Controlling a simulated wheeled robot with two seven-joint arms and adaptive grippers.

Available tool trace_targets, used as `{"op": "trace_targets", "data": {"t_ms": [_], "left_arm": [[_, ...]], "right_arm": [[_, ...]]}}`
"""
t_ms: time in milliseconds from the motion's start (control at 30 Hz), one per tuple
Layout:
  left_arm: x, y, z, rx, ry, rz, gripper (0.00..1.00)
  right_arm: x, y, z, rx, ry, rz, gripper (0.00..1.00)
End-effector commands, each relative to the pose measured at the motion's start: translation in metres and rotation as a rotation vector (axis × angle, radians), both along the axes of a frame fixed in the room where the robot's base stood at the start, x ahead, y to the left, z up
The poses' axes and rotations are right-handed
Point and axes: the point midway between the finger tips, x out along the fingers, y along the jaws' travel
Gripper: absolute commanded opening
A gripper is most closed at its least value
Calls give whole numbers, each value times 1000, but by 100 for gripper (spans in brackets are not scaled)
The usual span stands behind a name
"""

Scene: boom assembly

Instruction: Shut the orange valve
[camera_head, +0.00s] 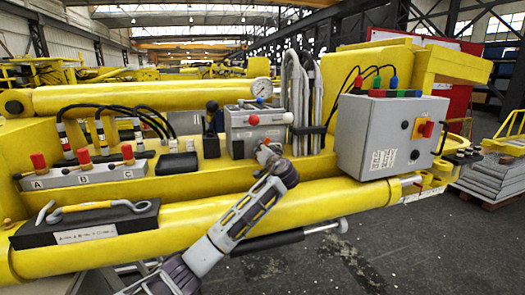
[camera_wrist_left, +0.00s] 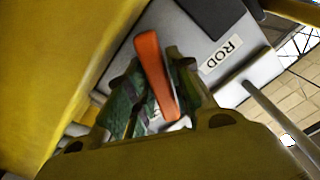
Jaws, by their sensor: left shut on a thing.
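The orange valve handle (camera_wrist_left: 150,62) shows in the left wrist view as a long flat lever, slanting from upper left to lower right. It stands in front of a grey block (camera_wrist_left: 205,72) with a label reading ROD. My left gripper (camera_wrist_left: 157,90) is shut on the lever, with a dark green finger on each side. In the head view my left gripper (camera_head: 266,152) is at the lower front of the grey block (camera_head: 240,138), and only a small bit of orange shows there. The valve's base is hidden. My right gripper is not in view.
A yellow boom (camera_head: 330,198) runs below the block. A grey control box (camera_head: 352,140) with a red knob stands to the right. Red-tipped levers marked A, B, C (camera_head: 85,175) and a black tray (camera_head: 85,222) are at the left.

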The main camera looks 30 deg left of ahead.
Motion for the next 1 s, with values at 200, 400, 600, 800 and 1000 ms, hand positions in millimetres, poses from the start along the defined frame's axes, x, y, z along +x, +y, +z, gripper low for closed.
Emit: {"op": "trace_targets", "data": {"t_ms": [200, 400, 600, 800, 1000], "left_arm": [[0, 0, 0, 98, 120, -1, 0], [0, 0, 1, 199, 238, -1, 0], [0, -1, 1, 305, 363, -3, 0], [0, -1, 1, 414, 488, -2, 0], [0, -1, 1, 513, 604, -2, 0]], "right_arm": [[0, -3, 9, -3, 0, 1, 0], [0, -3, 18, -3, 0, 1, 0], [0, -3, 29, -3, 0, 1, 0], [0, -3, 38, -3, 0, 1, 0], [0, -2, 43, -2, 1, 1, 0]]}}
